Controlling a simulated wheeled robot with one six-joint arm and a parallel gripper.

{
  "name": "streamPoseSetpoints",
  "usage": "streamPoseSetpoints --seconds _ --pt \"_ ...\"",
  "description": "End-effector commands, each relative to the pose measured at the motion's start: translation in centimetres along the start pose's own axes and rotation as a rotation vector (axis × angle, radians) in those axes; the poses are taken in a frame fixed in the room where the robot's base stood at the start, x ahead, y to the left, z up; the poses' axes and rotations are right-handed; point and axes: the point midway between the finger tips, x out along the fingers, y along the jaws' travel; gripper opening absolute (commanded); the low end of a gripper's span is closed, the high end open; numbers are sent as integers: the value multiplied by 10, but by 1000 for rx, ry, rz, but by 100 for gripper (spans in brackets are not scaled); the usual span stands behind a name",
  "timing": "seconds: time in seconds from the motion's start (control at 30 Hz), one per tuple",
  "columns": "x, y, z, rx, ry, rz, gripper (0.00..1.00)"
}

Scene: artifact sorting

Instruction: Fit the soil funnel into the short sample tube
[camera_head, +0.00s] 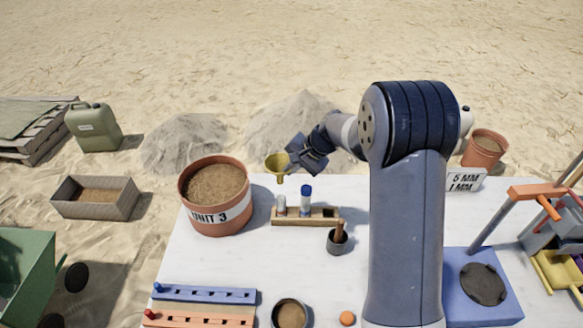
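The yellow soil funnel (277,163) is in the air at the tip of my gripper (291,159), spout downward and close to upright. My gripper comes in from the right and appears shut on the funnel's side; the fingertips are small and partly hidden. The short sample tube (281,206), pale and whitish, stands in the wooden rack (327,216) on the white table. The spout shows just above this tube in the picture, with a small gap between them. A taller tube with a blue top (306,194) stands beside it in the rack.
A terracotta bucket of soil marked UNIT 3 (224,219) stands left of the rack. A dark cup with a brown handle (338,241) is at its front right. My arm hides much of the table's right middle. The table (220,265) is clear in front of the bucket.

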Motion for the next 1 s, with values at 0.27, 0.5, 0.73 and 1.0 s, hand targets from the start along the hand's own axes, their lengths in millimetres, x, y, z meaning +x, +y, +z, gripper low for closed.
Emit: streamPoseSetpoints --seconds 0.27,0.5,0.73,1.0 --pt "1 0 0 -7 2 -1 0" --pt "6 5 -1 -36 5 -3 0" --pt "26 18 -2 -35 5 -2 0" --pt "45 30 -3 -34 5 -2 0"
